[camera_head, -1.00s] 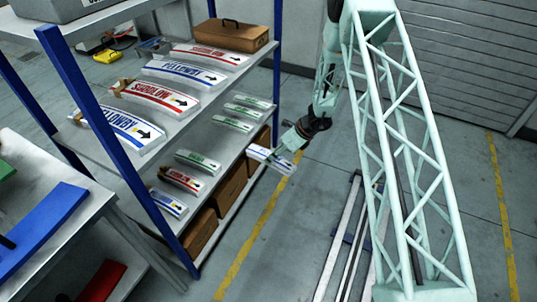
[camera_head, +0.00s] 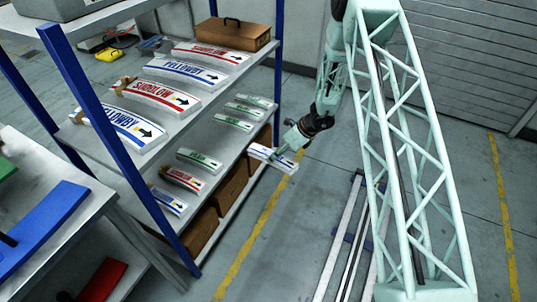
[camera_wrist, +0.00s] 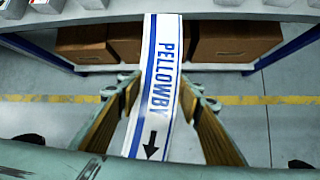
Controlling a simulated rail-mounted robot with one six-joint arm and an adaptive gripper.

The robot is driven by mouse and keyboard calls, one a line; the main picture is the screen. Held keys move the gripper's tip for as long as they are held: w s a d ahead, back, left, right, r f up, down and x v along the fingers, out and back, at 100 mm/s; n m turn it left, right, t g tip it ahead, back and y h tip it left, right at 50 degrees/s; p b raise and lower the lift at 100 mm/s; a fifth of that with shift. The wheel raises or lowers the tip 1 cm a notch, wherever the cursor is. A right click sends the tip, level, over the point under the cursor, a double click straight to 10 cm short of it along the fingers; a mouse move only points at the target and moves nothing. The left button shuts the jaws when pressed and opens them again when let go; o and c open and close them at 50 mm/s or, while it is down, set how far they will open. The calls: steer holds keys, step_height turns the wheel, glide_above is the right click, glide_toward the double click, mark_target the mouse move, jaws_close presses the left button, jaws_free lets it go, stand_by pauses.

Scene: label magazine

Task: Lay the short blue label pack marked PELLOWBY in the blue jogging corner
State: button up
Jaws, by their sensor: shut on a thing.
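The short blue label pack marked PELLOWBY (camera_wrist: 160,85) is white with blue stripes and a black arrow. My gripper (camera_head: 282,158) is shut on it, with one finger on each side in the wrist view. The pack (camera_head: 264,154) hangs in the air at the aisle side of the shelf rack in the head view, clear of the lower shelf's edge as far as I can tell. The blue jogging corner (camera_head: 45,230) lies on the grey bench at the left, far from my gripper, and looks empty; its left part is cut off by the frame.
The rack's upper shelf (camera_head: 178,122) holds several long blue and red packs. Its lower shelf holds short green, red and blue packs. A blue post (camera_head: 118,140) stands between pack and bench. Brown boxes (camera_head: 230,187) sit below. A red corner (camera_head: 104,280) is under the bench.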

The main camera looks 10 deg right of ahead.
mark_target(268, 155)
steer(key=shift+w+a+r+n+g+p, duration=0.15)
steer(key=shift+r+n+g+p, duration=0.1)
steer(key=shift+r+n, duration=0.25)
steer(key=shift+s+a+r+n+g+p, duration=0.1)
steer(key=shift+a+r+n+g, duration=0.1)
steer(key=shift+r+n, duration=0.3)
steer(key=shift+w+a+r+n+g+p, duration=0.1)
steer(key=shift+r+n+g+p, duration=0.15)
steer(key=shift+r+n, duration=0.2)
steer(key=r+n, duration=0.1)
steer(key=r+g, duration=0.1)
steer(key=r+n+p, duration=0.1)
steer(key=shift+a+n+y, duration=0.3)
steer(key=shift+n, duration=0.05)
steer(key=s+d+r+n+g+h+p, duration=0.2)
steer(key=d+r+n+g+h+p, duration=0.15)
steer(key=r+n, duration=0.5)
steer(key=s+d+r+n+g+h+p, duration=0.25)
steer(key=d+r+n+g, duration=0.2)
steer(key=r+n, duration=0.45)
steer(key=w+d+r+n+t+h+p, duration=0.3)
steer(key=d+r+n, duration=0.6)
steer(key=d+r, duration=0.3)
steer(key=w+d+r+n+t+h+p, duration=0.3)
steer(key=d+r+n, duration=0.6)
steer(key=d+r, duration=0.4)
steer(key=shift+w+d+p, duration=0.4)
steer(key=shift+w+p, duration=0.1)
steer(key=shift+w, duration=0.05)
